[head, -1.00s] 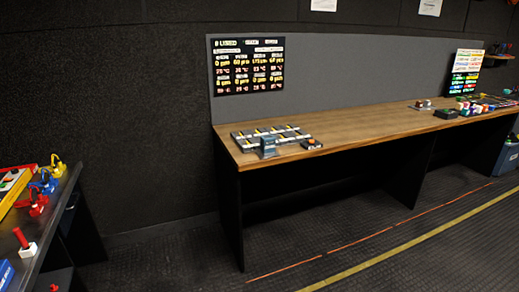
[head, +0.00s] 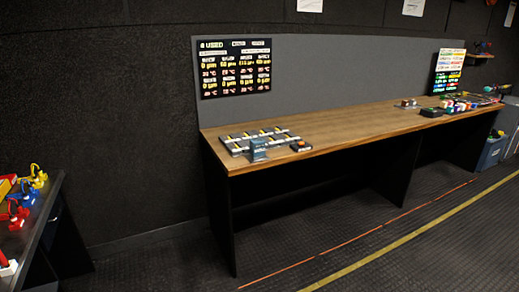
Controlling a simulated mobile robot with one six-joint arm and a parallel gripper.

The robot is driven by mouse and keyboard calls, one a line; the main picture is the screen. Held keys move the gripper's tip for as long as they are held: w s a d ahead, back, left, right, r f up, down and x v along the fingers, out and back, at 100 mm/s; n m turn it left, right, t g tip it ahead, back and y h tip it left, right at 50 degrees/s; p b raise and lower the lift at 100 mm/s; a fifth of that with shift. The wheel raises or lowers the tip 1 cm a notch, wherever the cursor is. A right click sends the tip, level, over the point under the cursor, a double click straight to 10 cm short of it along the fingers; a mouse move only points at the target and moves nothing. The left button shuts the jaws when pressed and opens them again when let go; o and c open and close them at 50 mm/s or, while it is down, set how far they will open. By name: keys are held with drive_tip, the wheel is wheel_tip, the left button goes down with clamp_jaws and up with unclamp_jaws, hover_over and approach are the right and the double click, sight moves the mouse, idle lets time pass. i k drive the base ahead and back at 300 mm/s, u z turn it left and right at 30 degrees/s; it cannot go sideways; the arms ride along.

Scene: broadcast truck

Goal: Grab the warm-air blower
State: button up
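I cannot make out a warm-air blower for certain. A small greenish and dark object (head: 502,89) sits at the far right end of the long wooden bench, too small to identify. Another small object (head: 484,46) rests on a wall shelf above it and is also unclear. My gripper is not in view.
The wooden bench (head: 345,125) runs along the wall, with a slotted tray (head: 258,140) and colourful small items (head: 460,104) on it. A dark table (head: 42,215) with red, blue and yellow items stands at left. A blue-grey bin (head: 491,152) is at right. The floor is open.

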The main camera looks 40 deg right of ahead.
sight(257, 145)
drive_tip(key=i, duration=0.85)
drive_tip(key=u, duration=0.05)
